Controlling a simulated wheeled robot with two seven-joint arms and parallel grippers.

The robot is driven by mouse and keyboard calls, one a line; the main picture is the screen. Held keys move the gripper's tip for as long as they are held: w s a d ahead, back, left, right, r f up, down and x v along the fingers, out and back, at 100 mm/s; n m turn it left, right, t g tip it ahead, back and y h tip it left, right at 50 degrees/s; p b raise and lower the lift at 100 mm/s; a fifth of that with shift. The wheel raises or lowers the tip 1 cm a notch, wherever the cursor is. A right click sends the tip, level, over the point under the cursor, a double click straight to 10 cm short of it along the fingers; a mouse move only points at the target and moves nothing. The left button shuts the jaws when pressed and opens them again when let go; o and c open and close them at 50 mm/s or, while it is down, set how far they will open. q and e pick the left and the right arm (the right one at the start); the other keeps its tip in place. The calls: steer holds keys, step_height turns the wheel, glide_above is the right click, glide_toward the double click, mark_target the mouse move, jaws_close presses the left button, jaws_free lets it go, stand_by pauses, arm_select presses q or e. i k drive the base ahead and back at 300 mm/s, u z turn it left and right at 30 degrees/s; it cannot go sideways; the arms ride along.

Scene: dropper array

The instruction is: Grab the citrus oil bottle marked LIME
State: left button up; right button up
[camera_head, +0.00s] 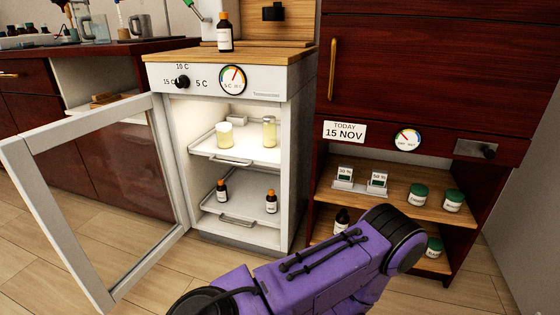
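Several small dark brown bottles with orange caps and white labels are in the head view. One bottle (225,36) stands on the wooden top of the small white fridge. Two bottles, one at left (222,191) and one at right (271,203), stand upright on the fridge's lower pull-out tray (241,216). Another dark bottle (342,222) stands on the low shelf of the red cabinet, partly hidden by my purple arm. The label print is too small to read, so I cannot tell which is LIME. Neither gripper is in view.
The fridge's glass door (165,165) hangs open to the left. The upper tray (198,148) holds a beaker (224,134) and a jar (269,132). Cabinet shelves at right hold green-lidded jars (417,194) and small displays (377,179). My arm crosses the lower middle.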

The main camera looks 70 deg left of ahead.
mark_target(271, 198)
steer(key=u, duration=0.45)
steer(key=i, duration=0.85)
steer(key=u, duration=0.75)
